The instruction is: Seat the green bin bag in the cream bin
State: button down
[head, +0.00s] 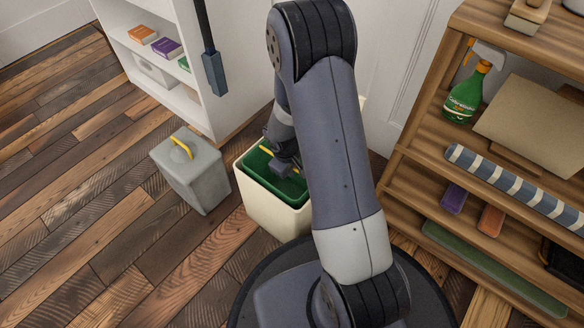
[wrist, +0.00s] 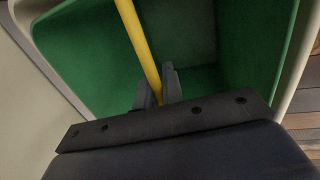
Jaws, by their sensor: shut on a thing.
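The cream bin (head: 272,216) stands on the plank floor, partly hidden behind my arm in the head view. The green bin bag (head: 260,170) lies inside its opening, and its green walls (wrist: 85,55) line the inside in the wrist view. A yellow strip (wrist: 138,45) crosses the bag's opening. My gripper (head: 284,168) is down at the bin's mouth. In the wrist view its fingers (wrist: 158,88) are shut on the yellow strip. The cream rim (wrist: 42,62) shows outside the bag at the left. The bag's bottom edge against the bin cannot be seen.
A grey box with a yellow handle (head: 192,172) stands just left of the bin. A white shelf unit (head: 186,98) is behind it. A wooden shelf (head: 410,160) with a green spray bottle (head: 467,95) stands at right. The floor at left is clear.

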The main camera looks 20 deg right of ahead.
jog(key=c, duration=1.5)
grip_release()
jog(key=r+p, duration=0.1)
jog(key=r, duration=0.2)
jog(key=s+a+r+p, duration=0.1)
jog(key=r+p, duration=0.1)
jog(key=r, duration=0.2)
jog(key=r+p, duration=0.2)
jog(key=r, duration=0.1)
jog(key=shift+s+a+r, duration=0.15)
jog(key=shift+a+r, duration=0.2)
jog(key=shift+f, duration=0.1)
notch_tip(320, 180, down, 11)
jog(key=w+d+b, duration=0.1)
jog(key=d+b, duration=0.1)
jog(key=b, duration=0.4)
notch_tip(320, 180, up, 4)
jog(key=shift+w+a+f+p, duration=0.1)
jog(key=shift+a+p, duration=0.05)
jog(key=shift+p, duration=0.65)
